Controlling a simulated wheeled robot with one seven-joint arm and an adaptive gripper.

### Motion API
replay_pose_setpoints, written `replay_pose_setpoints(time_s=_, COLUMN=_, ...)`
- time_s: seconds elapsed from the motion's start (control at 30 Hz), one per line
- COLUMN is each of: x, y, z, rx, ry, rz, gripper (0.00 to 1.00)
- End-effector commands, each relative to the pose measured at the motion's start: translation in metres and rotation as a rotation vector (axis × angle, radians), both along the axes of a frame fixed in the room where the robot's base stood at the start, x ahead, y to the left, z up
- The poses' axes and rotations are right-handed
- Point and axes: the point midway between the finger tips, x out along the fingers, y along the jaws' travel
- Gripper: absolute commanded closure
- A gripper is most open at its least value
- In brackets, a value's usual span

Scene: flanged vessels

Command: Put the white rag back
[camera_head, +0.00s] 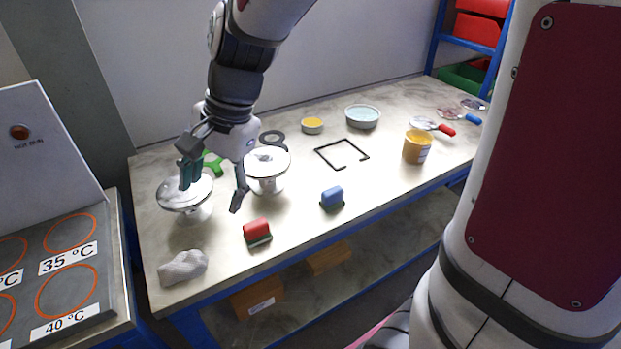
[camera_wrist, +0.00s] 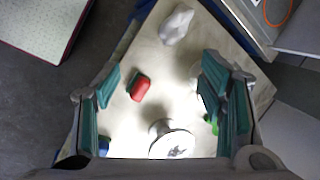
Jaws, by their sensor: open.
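The white rag (camera_head: 183,267) lies crumpled on the table's near left corner. In the wrist view it is at the top middle (camera_wrist: 177,25), ahead of the fingertips. My gripper (camera_head: 213,190) is open and empty above the table, around the two flanged vessels and behind the rag in the head view. Its spread fingers also show in the wrist view (camera_wrist: 162,80). The rag is apart from both fingers.
A left vessel (camera_head: 185,195) and right vessel (camera_head: 267,165) stand close to my fingers. A red-topped block (camera_head: 257,231) and a blue one (camera_head: 332,197) sit near the front edge. A hot-plate bench (camera_head: 70,265) adjoins on the left. A yellow tub (camera_head: 417,147) stands farther right.

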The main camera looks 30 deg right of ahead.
Motion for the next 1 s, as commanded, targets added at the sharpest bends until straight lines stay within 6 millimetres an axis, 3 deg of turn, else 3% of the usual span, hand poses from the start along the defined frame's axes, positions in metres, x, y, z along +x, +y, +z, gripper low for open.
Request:
replay_pose_setpoints(time_s=0.03, x=-0.013, y=-0.009, z=0.014, rx=-0.029, ry=-0.053, rz=0.071, gripper=0.36)
replay_pose_setpoints(time_s=0.2, x=-0.059, y=-0.037, z=0.045, rx=-0.166, ry=-0.205, rz=0.337, gripper=0.36)
replay_pose_setpoints(time_s=0.5, x=-0.132, y=-0.083, z=0.069, rx=-0.456, ry=-0.376, rz=0.737, gripper=0.36)
replay_pose_setpoints(time_s=0.7, x=-0.153, y=-0.097, z=0.071, rx=-0.561, ry=-0.403, rz=0.858, gripper=0.36)
replay_pose_setpoints(time_s=1.0, x=-0.156, y=-0.099, z=0.071, rx=-0.573, ry=-0.405, rz=0.875, gripper=0.36)
